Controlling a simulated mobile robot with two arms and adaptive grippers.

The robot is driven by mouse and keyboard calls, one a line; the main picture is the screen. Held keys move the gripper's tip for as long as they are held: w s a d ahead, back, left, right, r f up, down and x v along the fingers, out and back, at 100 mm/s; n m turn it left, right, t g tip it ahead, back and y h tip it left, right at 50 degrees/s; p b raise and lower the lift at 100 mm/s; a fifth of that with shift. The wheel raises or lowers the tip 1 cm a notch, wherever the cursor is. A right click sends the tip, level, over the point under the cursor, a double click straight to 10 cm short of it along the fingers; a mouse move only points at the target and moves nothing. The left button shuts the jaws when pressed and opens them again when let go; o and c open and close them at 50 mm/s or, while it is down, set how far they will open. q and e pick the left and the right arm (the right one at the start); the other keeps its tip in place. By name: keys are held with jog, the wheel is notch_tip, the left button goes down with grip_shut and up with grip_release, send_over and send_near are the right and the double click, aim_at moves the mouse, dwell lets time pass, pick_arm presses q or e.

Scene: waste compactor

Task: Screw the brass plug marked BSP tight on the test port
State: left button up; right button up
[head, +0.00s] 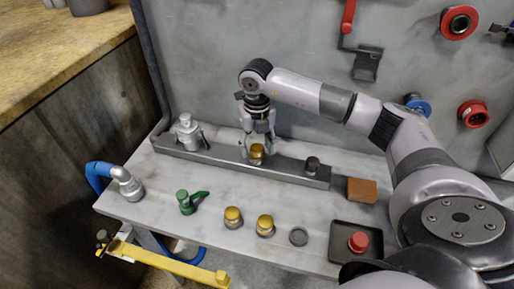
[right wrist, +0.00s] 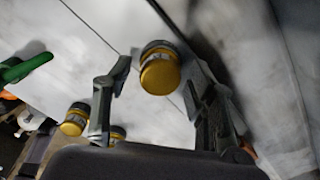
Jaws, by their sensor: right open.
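A brass plug (head: 257,152) sits upright on the dark rail (head: 300,176) on the bench, at the rail's middle. My right gripper (head: 257,146) comes down over it from above, with its fingers open on either side of the plug. In the right wrist view the brass plug (right wrist: 160,72) lies between the spread fingertips (right wrist: 160,88), with gaps visible on both sides. It has a pale band whose marking I cannot read. Two more brass plugs (head: 233,217) (head: 265,225) stand on the bench in front of the rail. The port under the plug is hidden. My left gripper is not in view.
A silver fitting (head: 187,132) and a dark fitting (head: 312,164) stand on the rail. A green-handled valve (head: 190,202), grey ring (head: 298,236), brown block (head: 362,190) and black tray (head: 342,256) with a red knob (head: 358,242) lie around. A grey wall panel (head: 240,40) rises behind.

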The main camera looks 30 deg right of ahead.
jog(key=n, duration=0.3)
jog(key=shift+f+b, duration=0.1)
jog(key=shift+b, duration=0.25)
jog(key=n+b, duration=0.1)
jog(key=n, duration=0.2)
jog(key=shift+n, duration=1.2)
